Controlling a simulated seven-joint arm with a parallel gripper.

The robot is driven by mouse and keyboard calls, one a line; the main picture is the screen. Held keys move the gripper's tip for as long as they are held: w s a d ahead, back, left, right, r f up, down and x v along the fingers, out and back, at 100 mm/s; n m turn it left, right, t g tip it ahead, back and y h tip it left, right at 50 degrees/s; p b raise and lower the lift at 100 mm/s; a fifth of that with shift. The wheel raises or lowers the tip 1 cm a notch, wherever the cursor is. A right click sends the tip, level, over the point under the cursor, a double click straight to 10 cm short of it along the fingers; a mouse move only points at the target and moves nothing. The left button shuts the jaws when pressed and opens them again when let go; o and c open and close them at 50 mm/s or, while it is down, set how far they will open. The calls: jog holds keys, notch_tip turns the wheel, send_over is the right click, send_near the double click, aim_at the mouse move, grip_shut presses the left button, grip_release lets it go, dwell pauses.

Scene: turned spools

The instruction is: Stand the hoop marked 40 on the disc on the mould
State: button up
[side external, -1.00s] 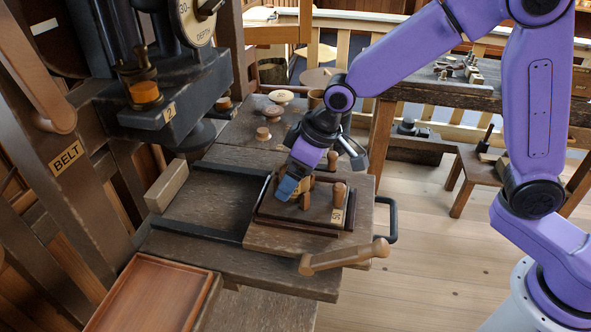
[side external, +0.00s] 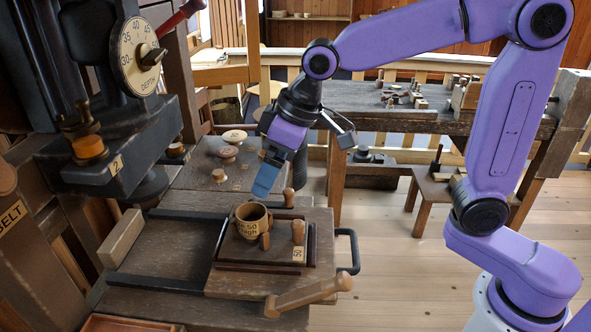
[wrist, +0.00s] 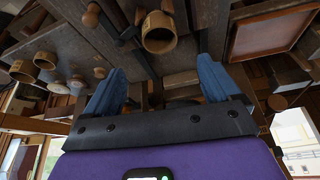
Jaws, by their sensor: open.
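A tan wooden hoop (side external: 250,229) stands upright, opening upward, on a dark framed plate (side external: 228,266) on the sliding board; its wall writing seems to include "50". Short wooden pegs surround it, one (side external: 298,231) by a tag reading 50.
Light round knobs (side external: 228,152) stand on the bench behind. A loose wooden handle (side external: 308,297) juts at the board's front. The press with its depth dial (side external: 139,55) overhangs the left. Two more hoops (wrist: 22,70) lie at left in the wrist view.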

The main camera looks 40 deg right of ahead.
jog(key=s+d+f+n+g+h, duration=0.1)
jog(key=s+d+f, duration=0.3)
jog(key=s+d, duration=0.4)
jog(key=s+d+f+n+g+h, duration=0.1)
jog(key=s+d+f+n, duration=0.3)
jog(key=s, duration=1.2)
jog(key=d+g, duration=0.1)
jog(key=d, duration=0.3)
jog(key=shift+s+d+f, duration=0.25)
jog(key=shift+d, duration=0.05)
jog(key=shift+c, duration=0.4)
